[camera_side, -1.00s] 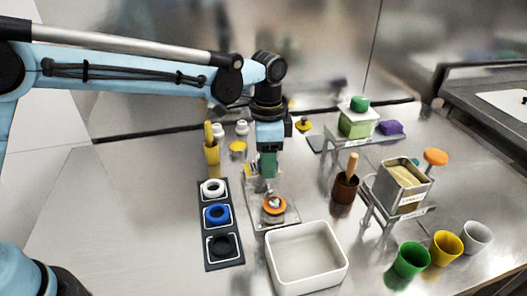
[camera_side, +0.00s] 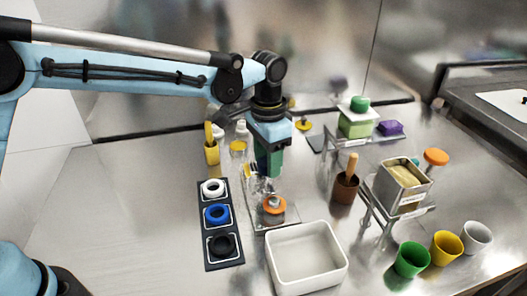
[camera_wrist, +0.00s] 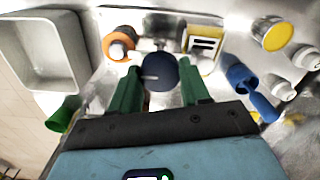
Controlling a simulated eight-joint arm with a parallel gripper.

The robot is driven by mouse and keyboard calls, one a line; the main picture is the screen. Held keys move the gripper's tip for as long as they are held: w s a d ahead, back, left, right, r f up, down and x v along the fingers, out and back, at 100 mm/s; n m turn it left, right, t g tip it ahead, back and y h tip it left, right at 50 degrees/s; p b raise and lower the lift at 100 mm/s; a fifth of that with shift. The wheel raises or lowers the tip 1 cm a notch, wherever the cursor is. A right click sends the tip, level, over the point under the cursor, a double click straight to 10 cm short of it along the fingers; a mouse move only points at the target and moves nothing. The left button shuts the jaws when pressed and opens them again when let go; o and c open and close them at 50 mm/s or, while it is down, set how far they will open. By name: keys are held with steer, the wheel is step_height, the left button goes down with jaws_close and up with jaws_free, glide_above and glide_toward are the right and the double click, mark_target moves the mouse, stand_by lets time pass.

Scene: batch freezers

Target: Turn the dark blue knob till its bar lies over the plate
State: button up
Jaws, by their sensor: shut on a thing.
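The dark blue knob (camera_wrist: 160,74) sits between the green fingers of my gripper (camera_wrist: 159,66) in the wrist view. A short pale mark shows on its face. My gripper is shut on the knob. In the side view my gripper (camera_side: 269,163) points down behind the orange part, and its fingers hide the knob. The metal plate (camera_side: 290,217) lies in front of it and carries an orange disc (camera_side: 273,205) with a grey metal top. Metal pieces show between the fingers and the orange disc; I cannot tell which one is the knob's bar.
A white bin (camera_side: 306,258) stands in front of the plate. A dark rack (camera_side: 221,254) with white, blue and black rings lies to the left. A brown pot (camera_side: 345,188) with a wooden handle and a metal stand (camera_side: 390,216) are on the right. Bottles stand behind at left.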

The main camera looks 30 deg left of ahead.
steer(key=o, duration=1.1)
steer(key=shift+c, duration=0.2)
steer(key=shift+r, duration=0.15)
step_height(320, 180, up, 12)
steer(key=s+a+n+t, duration=0.35)
steer(key=s+a, duration=0.35)
steer(key=a, duration=0.4)
steer(key=s+a+f+n+t, duration=0.2)
steer(key=s+a+f+t, duration=0.1)
steer(key=s+a+f, duration=0.4)
steer(key=shift+s+f+t, duration=0.35)
steer(key=shift+s, duration=0.65)
